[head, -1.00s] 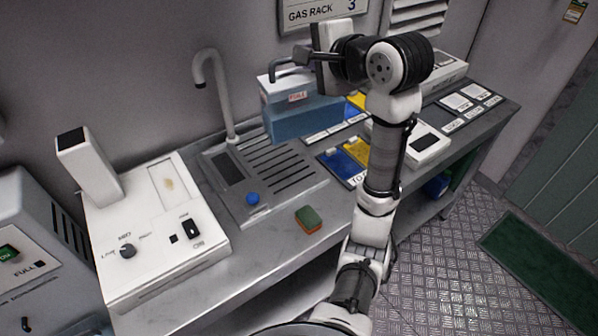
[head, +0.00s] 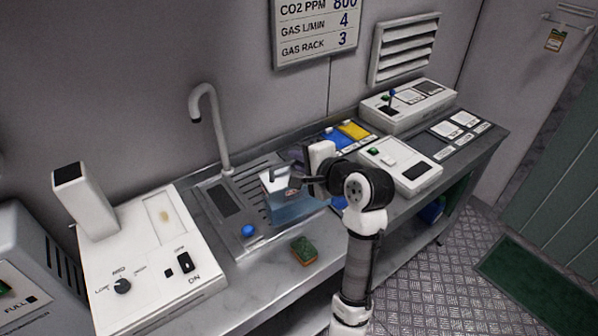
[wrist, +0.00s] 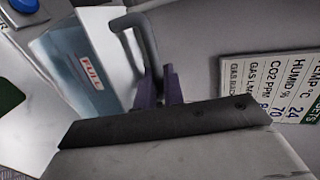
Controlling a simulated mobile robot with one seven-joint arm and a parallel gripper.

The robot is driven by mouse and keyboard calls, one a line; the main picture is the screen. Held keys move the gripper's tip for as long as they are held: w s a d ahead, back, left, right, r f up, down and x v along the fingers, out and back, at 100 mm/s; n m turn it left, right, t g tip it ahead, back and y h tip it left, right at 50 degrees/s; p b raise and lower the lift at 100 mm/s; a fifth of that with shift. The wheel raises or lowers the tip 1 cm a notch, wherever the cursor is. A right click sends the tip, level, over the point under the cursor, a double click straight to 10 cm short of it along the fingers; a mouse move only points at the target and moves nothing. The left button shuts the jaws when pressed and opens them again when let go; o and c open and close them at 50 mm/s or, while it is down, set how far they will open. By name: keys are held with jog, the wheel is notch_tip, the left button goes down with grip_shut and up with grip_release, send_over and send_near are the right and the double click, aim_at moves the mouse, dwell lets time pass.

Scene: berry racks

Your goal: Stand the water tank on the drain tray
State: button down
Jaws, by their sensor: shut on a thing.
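The water tank (head: 292,207) is a blue, see-through box with a white top, a grey handle and a red label. My gripper (head: 297,181) is shut on its handle. In the wrist view the purple fingertips (wrist: 160,92) close around the grey handle, and the tank (wrist: 85,60) shows at the left with its "FULL" label. The drain tray (head: 233,222) is a grey slotted plate set at the back of the bench under the tap. The tank is over the right part of the tray in the head view; I cannot tell whether its bottom touches.
A curved tap (head: 212,130) stands behind the tray. A blue knob (head: 248,231) sits at the tray's front. A green and orange sponge (head: 304,251) lies on the bench in front. White machines stand left (head: 150,255) and right (head: 400,165).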

jog(key=shift+f, duration=1.85)
jog(key=c, duration=1.5)
grip_release()
jog(key=shift+f, duration=0.1)
jog(key=shift+s, duration=0.1)
jog(key=b+v, duration=0.1)
jog(key=v, duration=1.1)
